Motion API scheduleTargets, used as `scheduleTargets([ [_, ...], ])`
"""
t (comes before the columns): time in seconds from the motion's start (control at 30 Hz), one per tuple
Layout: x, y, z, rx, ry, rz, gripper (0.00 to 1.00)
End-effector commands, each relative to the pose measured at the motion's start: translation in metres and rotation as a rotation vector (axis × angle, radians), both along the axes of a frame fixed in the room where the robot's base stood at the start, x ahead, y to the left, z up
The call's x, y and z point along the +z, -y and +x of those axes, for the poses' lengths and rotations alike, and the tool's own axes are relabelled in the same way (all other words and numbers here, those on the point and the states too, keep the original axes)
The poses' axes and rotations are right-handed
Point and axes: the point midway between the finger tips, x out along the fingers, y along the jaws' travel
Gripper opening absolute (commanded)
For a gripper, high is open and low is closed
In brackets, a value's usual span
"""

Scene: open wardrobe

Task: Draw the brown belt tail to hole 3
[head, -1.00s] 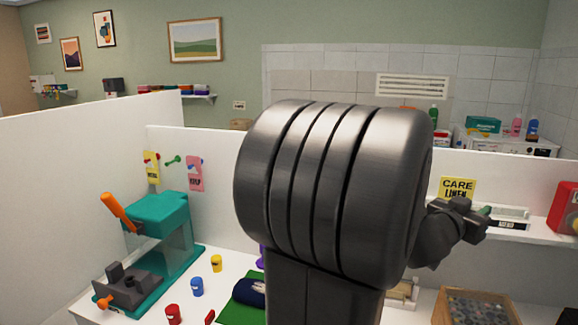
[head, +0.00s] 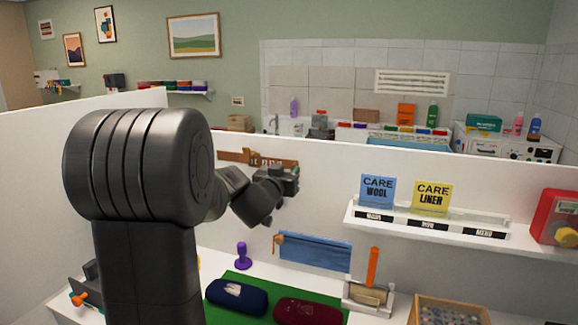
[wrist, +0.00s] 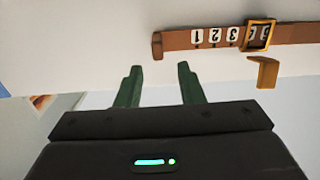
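The brown belt (head: 235,156) is mounted along the white back panel, partly hidden by my arm in the head view. In the wrist view the belt (wrist: 190,39) runs across the upper part, with white number tags 1, 2 and 3 upside down beside a gold buckle (wrist: 258,36). Its blunt end is at the left of the tags. A gold tab (wrist: 265,73) hangs below the buckle. My gripper (wrist: 159,74) has two green fingers apart, with nothing between them, just below the belt's left end in the picture. In the head view my gripper (head: 292,178) is beside the belt.
A shelf (head: 430,230) with blue and yellow care cards is to the right. Below are dark blue (head: 237,296) and maroon (head: 307,311) folded items on green mat, a purple stamp-like object (head: 242,255) and a hanging blue cloth (head: 315,251).

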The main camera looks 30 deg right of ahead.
Motion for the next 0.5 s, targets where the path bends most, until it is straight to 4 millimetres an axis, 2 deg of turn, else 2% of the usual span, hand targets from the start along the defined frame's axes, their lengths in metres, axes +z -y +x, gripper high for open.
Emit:
scheduleTargets([
  [0.2, 0.000, 0.023, 0.018, 0.000, -0.002, -0.001, 0.35],
  [0.5, 0.000, 0.031, 0.025, 0.000, -0.001, -0.001, 0.35],
])
